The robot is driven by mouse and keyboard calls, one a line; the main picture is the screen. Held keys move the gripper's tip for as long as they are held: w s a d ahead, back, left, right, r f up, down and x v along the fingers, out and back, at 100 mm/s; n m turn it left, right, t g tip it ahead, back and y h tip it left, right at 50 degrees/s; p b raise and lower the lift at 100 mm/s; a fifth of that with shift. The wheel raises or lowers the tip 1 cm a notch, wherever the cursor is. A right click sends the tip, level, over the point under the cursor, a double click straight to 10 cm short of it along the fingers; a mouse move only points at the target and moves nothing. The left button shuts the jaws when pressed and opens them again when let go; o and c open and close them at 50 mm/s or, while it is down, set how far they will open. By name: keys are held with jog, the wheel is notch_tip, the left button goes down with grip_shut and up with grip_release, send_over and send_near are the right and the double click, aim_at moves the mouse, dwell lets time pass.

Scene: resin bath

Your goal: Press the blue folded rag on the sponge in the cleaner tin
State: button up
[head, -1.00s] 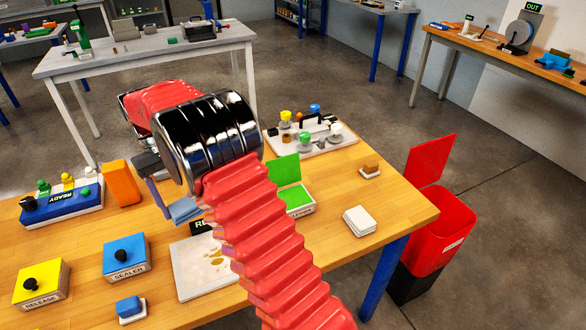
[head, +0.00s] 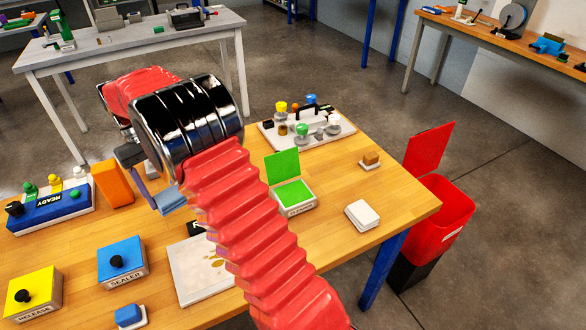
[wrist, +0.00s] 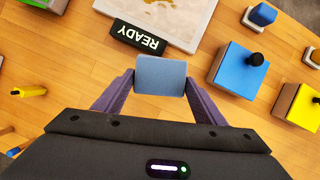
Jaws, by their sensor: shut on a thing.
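The blue folded rag (head: 172,202) hangs at the end of my gripper, above the wooden table in the head view. In the wrist view the rag (wrist: 161,75) sits between the two purple fingers of my gripper (wrist: 160,80), which is shut on it. The cleaner tin (head: 298,208) stands open to the right of the rag in the head view, with its green lid (head: 282,166) raised at the back. The green sponge (head: 293,192) fills its top. The rag is clear of the tin, and my red-sleeved arm passes between them in the picture.
A pale stained panel (head: 195,275) with a READY sign (wrist: 138,38) lies near the rag. Blue sealer (head: 122,258) and yellow release (head: 33,288) boxes stand front left. An orange block (head: 113,183) stands at left. A tray of knobs (head: 305,130) is behind the tin; a white pad (head: 362,214) is right.

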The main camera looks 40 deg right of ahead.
jog(key=s+d+r+m+t+y, duration=0.1)
jog(key=s+d+r+m, duration=0.25)
jog(key=d, duration=0.45)
jog(key=s+d+r+m+y, duration=0.1)
jog(key=s+d+r+m, duration=0.25)
jog(key=d, duration=0.45)
jog(key=s+d+f+m+t+h, duration=0.1)
jog(key=s+d+m+t, duration=0.3)
jog(key=m, duration=1.2)
jog(key=s+d+f+m+t+h, duration=0.2)
jog(key=s+d+m, duration=0.5)
jog(key=m, duration=0.9)
jog(key=shift+s+f+t, duration=0.4)
jog(key=shift+s+t, duration=0.5)
jog(key=shift+d, duration=0.1)
jog(key=shift+f, duration=3)
